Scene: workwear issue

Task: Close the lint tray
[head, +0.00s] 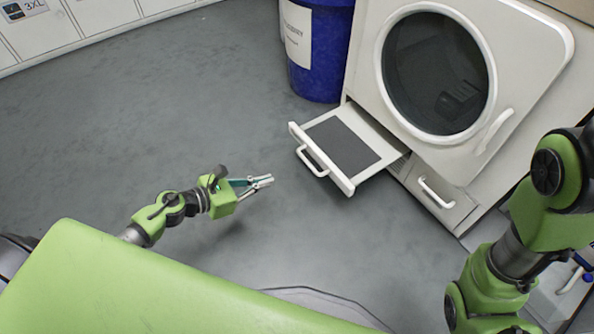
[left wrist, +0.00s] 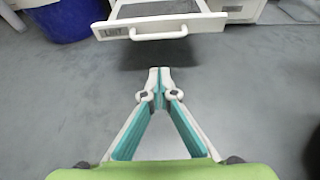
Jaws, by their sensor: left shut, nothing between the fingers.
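The lint tray (head: 345,147) is a white drawer with a dark grey screen, pulled out of the lower front of the white dryer (head: 362,60). Its white handle (head: 312,162) is on the front panel. In the left wrist view the tray front (left wrist: 160,28), with a label reading LINT, is at the top, ahead of my fingers. My left gripper (head: 268,180) is shut and empty, a short way left of the handle and apart from it. It also shows in the left wrist view (left wrist: 159,74), fingertips together over the floor. My right gripper is not in view.
A blue bin (head: 318,50) stands left of the dryer, close behind the tray. A second closed drawer (head: 437,192) with a handle is to the right of the tray. White lockers (head: 100,15) line the back left. The grey floor around my left gripper is clear.

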